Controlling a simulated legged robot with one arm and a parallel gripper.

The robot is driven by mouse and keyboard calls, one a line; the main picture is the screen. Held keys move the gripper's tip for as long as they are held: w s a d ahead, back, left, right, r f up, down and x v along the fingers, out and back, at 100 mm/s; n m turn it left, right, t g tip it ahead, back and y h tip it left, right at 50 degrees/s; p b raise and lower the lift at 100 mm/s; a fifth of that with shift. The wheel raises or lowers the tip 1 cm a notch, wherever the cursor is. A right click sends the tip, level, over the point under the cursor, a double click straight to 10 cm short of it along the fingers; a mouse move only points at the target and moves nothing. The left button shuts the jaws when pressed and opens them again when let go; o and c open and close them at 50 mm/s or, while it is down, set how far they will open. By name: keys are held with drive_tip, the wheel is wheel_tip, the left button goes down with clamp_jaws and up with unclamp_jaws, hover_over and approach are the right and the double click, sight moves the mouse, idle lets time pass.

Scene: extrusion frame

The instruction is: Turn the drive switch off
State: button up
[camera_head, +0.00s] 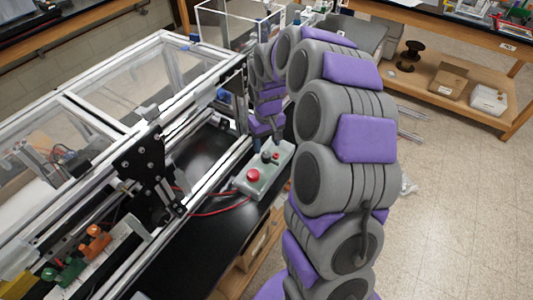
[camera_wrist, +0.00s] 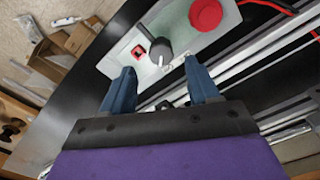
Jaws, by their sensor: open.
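A light grey control box (camera_head: 273,178) sits on the black bench top, and it also fills the top middle of the wrist view (camera_wrist: 185,55). It carries a large round red button (camera_wrist: 206,14), a dark knob with a lever-like grip (camera_wrist: 161,50) and a small red square switch (camera_wrist: 139,51). No label is readable, so I cannot tell for sure which one is the drive switch. My gripper (camera_wrist: 161,77) is open, its two blue fingers apart on either side of the line to the dark knob. The fingers appear short of the knob, with nothing between them.
An aluminium extrusion frame (camera_head: 125,110) with clear panels runs along the left of the box. A red cable (camera_head: 222,210) leaves the box toward the frame. Orange and green parts (camera_head: 95,240) sit at lower left. Open floor (camera_head: 460,200) lies to the right.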

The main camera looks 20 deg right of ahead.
sight(266, 154)
wheel_tip(266, 154, down, 5)
drive_tip(key=shift+a+f+b, duration=0.1)
drive_tip(key=shift+b, duration=0.25)
drive_tip(key=shift+c, duration=0.2)
drive_tip(key=c, duration=1)
